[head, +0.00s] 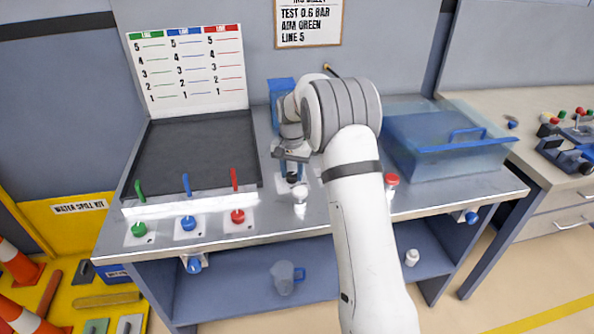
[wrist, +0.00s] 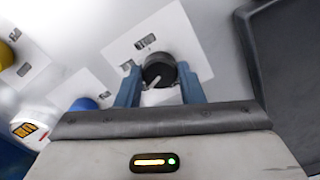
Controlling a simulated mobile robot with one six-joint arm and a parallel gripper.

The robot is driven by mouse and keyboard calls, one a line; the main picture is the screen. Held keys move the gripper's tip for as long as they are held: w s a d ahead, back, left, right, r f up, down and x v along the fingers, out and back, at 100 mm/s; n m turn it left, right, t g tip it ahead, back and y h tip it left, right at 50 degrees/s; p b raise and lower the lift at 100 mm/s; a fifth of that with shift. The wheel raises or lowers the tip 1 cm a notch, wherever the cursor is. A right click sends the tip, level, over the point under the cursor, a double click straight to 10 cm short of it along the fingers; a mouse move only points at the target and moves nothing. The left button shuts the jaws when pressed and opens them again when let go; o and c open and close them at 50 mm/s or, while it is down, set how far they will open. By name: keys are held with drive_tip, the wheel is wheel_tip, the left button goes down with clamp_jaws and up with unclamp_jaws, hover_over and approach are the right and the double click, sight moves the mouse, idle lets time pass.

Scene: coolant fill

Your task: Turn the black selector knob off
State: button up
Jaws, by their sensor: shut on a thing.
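The black selector knob (wrist: 158,70) sits on a white label plate (wrist: 196,50) on the bench top. A pale pointer line shows on its top, slanting toward the lower left in the wrist view. My gripper (wrist: 157,84) is shut on the knob, with a blue finger on each side of it. In the head view my gripper (head: 291,172) points down at the plate beside my white arm, and the knob is mostly hidden between the fingers. The lettering on the plate is too small to read.
Green (head: 138,229), blue (head: 188,223) and red (head: 238,216) knobs stand at the front left. A dark tray (head: 190,155) lies behind them. A blue transparent bin (head: 450,165) stands at the right. A red button (head: 391,180) is right of my arm. A jug (head: 286,278) stands on the lower shelf.

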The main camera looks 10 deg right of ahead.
drive_tip(key=shift+s+a+f+n, duration=0.1)
drive_tip(key=shift+s+f+n, duration=0.1)
drive_tip(key=shift+n, duration=0.2)
idle(0.6)
drive_tip(key=n, duration=0.5)
drive_tip(key=shift+r+n, duration=0.1)
drive_tip(key=shift+n, duration=0.2)
drive_tip(key=n, duration=0.5)
drive_tip(key=shift+n, duration=0.4)
drive_tip(key=o, duration=1)
drive_tip(key=shift+r, duration=0.1)
drive_tip(key=shift+w, duration=0.1)
